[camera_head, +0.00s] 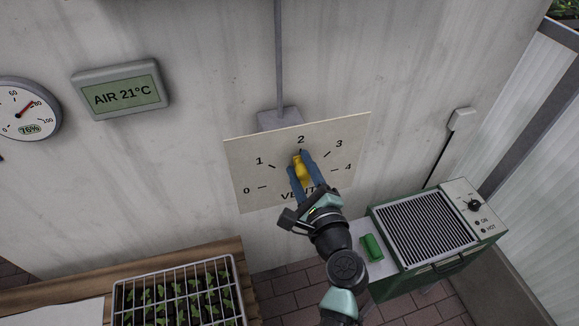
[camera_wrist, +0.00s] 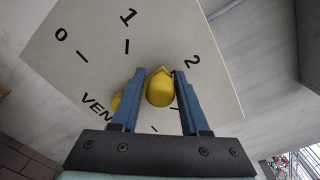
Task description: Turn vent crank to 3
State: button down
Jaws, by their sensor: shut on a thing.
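The vent panel (camera_head: 240,160) is a pale board on the wall with marks 0 to 4 in an arc and the partly covered word VENT. The yellow crank (camera_head: 301,169) has its knob just below the 2 mark. My gripper (camera_head: 301,160) has its blue fingers shut on this knob. In the wrist view the yellow knob (camera_wrist: 160,90) sits between the fingertips (camera_wrist: 159,73), and another yellow part shows left of the left finger. The 0, 1 and 2 of the panel (camera_wrist: 85,60) are visible there; the 3 and 4 are not. My gripper hides much of the crank's lower part.
A green heater (camera_head: 425,228) with a black grille stands at the lower right, with a green cylinder (camera_head: 371,247) beside it. A seedling tray (camera_head: 230,262) sits on a wooden bench at the lower left. A display (camera_head: 122,96) reads AIR 21°C. A round gauge (camera_head: 27,107) hangs left.

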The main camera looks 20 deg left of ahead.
jog(key=d+m, duration=0.1)
jog(key=w+d+m, duration=0.1)
jog(key=w+d+m+p, duration=0.1)
jog(key=shift+d+r+m, duration=0.1)
jog(key=shift+r+m, duration=0.15)
jog(key=shift+m, duration=0.05)
jog(key=shift+w+d+f+m, duration=0.3)
jog(key=shift+d+m, duration=0.2)
jog(key=shift+m, duration=0.4)
jog(key=m, duration=0.1)
jog(key=w+d+f+m, duration=0.1)
jog(key=shift+d+f+m+p, duration=0.2)
jog(key=shift+d+m+p, duration=0.05)
jog(key=shift+m+p, duration=0.15)
jog(key=shift+w+d+f+m, duration=0.15)
jog(key=shift+d+f+m, duration=0.15)
jog(key=shift+f+m, duration=0.3)
jog(key=shift+f, duration=0.2)
jog(key=c, duration=0.6)
grip_release()
jog(key=shift+o, duration=0.4)
jog(key=shift+a+r, duration=0.1)
jog(key=shift+r, duration=0.05)
